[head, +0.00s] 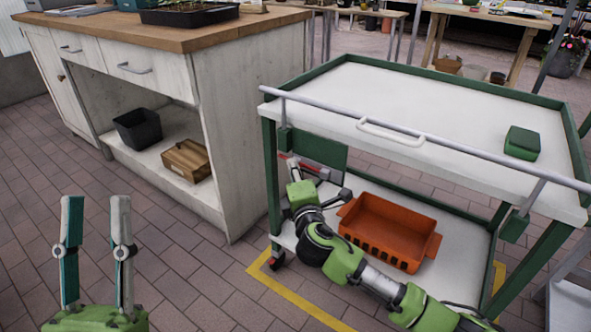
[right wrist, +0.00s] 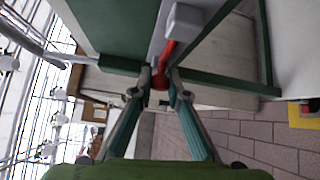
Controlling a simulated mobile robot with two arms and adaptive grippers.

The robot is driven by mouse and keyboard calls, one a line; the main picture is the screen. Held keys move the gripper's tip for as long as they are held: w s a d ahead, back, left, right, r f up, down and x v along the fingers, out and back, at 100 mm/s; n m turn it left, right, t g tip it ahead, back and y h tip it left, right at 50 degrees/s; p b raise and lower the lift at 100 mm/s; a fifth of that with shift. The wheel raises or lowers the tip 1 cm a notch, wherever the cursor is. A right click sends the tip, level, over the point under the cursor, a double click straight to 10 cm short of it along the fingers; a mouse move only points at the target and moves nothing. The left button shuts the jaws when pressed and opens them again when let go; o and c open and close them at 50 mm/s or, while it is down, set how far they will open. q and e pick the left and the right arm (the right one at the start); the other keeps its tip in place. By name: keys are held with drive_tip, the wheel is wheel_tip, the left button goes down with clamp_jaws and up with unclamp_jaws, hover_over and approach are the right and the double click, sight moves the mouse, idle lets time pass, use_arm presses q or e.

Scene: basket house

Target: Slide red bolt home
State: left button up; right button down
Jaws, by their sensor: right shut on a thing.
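The red bolt (right wrist: 174,62) is a rod with a bent handle, lying along a pale strip beside a green panel (head: 320,150) under the cart top. My right gripper (right wrist: 160,77) is shut on the bolt's handle end, with a fingertip on each side. In the head view, only small red parts of the bolt (head: 283,157) show; my right gripper covers much of it. A pale block (right wrist: 187,20) sits by the bolt's far part. I cannot tell how far the bolt is slid. My left gripper (head: 96,202) is open and empty above the floor at lower left.
The green-framed cart (head: 400,100) has a front rail and handle above my right arm. A green box (head: 522,143) lies on its top and an orange crate (head: 385,232) on its lower shelf. A wooden-topped cabinet (head: 250,110) stands left. Floor between is clear.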

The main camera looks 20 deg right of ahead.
drive_tip(key=c, duration=2.2)
unclamp_jaws()
drive_tip(key=shift+w+a+r, duration=0.1)
drive_tip(key=shift+o, duration=1.2)
drive_tip(key=shift+w+a, duration=0.1)
drive_tip(key=s+a, duration=0.1)
drive_tip(key=s, duration=1.1)
drive_tip(key=shift+a+r, duration=0.2)
drive_tip(key=shift+r, duration=0.1)
